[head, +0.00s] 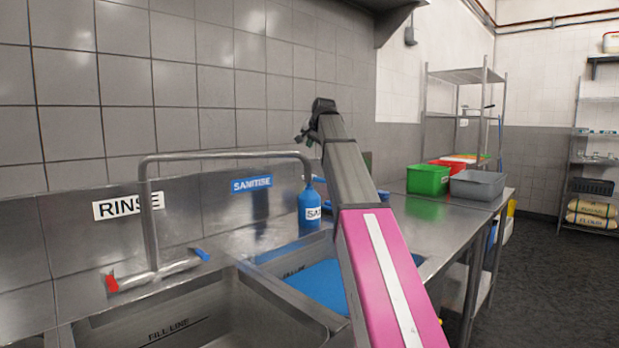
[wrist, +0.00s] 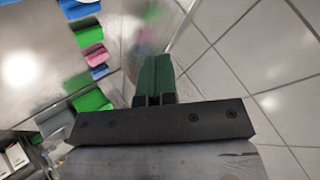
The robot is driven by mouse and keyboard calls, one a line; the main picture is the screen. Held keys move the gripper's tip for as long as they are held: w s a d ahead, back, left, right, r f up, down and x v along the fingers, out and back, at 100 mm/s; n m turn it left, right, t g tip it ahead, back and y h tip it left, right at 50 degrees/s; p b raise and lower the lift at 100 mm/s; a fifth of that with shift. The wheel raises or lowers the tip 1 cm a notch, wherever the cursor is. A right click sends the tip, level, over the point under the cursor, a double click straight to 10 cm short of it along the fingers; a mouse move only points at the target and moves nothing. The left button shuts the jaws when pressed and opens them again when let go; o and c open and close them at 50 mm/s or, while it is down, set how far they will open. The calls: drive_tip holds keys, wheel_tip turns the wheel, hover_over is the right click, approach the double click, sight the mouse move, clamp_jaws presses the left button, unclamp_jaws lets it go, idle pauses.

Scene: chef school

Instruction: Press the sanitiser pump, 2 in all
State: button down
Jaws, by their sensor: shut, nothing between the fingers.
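The sanitiser bottle (head: 309,213) is blue, with a white label partly cut off by my arm. It stands upright at the back of the sink unit, just left of my arm in the head view. Its top (head: 311,180) is partly behind the tap spout, so the pump head is not clear. My gripper (head: 303,134) is small in the head view, above the bottle and apart from it. In the wrist view my gripper (wrist: 154,62) shows dark green fingers shut together with nothing between them. I cannot make out the bottle in the wrist view.
A steel tap (head: 149,215) arches over the rinse sink (head: 215,310), its spout reaching the bottle. The sanitise sink (head: 320,285) holds blue liquid. A green tub (head: 428,180) and grey tub (head: 478,185) stand on the right counter. The tiled wall (head: 180,85) lies behind.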

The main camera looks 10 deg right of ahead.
drive_tip(key=shift+f, duration=4.4)
drive_tip(key=shift+f, duration=0.4)
drive_tip(key=shift+f, duration=1)
drive_tip(key=shift+r, duration=1.4)
drive_tip(key=shift+r, duration=2.55)
